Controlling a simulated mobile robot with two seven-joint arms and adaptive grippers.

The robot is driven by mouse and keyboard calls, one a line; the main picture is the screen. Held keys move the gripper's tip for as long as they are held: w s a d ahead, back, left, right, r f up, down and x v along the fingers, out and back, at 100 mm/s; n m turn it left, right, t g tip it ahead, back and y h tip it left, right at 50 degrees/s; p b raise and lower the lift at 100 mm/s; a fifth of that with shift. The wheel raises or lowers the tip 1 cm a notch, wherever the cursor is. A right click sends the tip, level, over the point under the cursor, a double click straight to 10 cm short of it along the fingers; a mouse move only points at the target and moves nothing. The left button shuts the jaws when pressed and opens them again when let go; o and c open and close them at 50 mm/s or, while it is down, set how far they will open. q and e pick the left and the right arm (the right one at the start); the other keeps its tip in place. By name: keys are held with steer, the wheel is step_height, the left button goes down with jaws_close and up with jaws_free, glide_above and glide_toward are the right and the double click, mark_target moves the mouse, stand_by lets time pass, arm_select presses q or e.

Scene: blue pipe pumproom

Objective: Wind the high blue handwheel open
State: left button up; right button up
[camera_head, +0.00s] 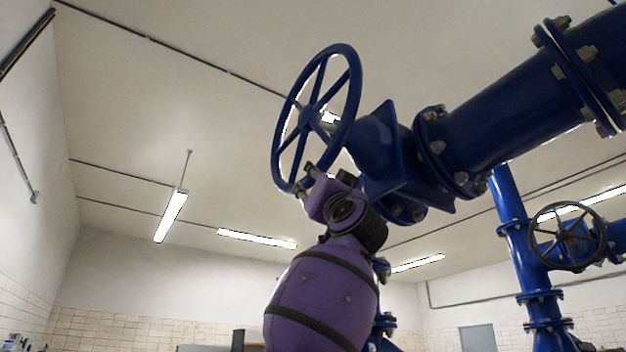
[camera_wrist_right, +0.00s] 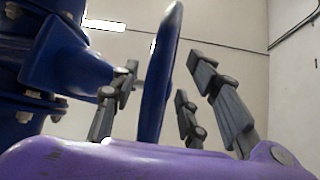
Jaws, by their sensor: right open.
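The high blue handwheel (camera_head: 352,103) is a spoked wheel on a blue valve, seen from below and at an angle in the head view. My right gripper (camera_head: 306,178) is at the bottom of its rim, on a purple arm reaching up from below. In the right wrist view the blue rim (camera_wrist_right: 157,85) runs up between the grey fingers of my right gripper (camera_wrist_right: 160,78). One finger is left of the rim and two are right of it, with gaps showing, so it is open around the rim. My left gripper is not in view.
The valve body (camera_head: 385,150) and a thick blue flanged pipe (camera_head: 510,125) are close to the right of the wheel. A dark handwheel (camera_head: 567,237) on another blue pipe stands farther right. A ceiling lamp (camera_head: 171,215) hangs at left. The space left of the wheel is clear.

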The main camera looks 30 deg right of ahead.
steer(key=shift+x, duration=2.7)
steer(key=shift+s+r, duration=0.2)
jaws_close()
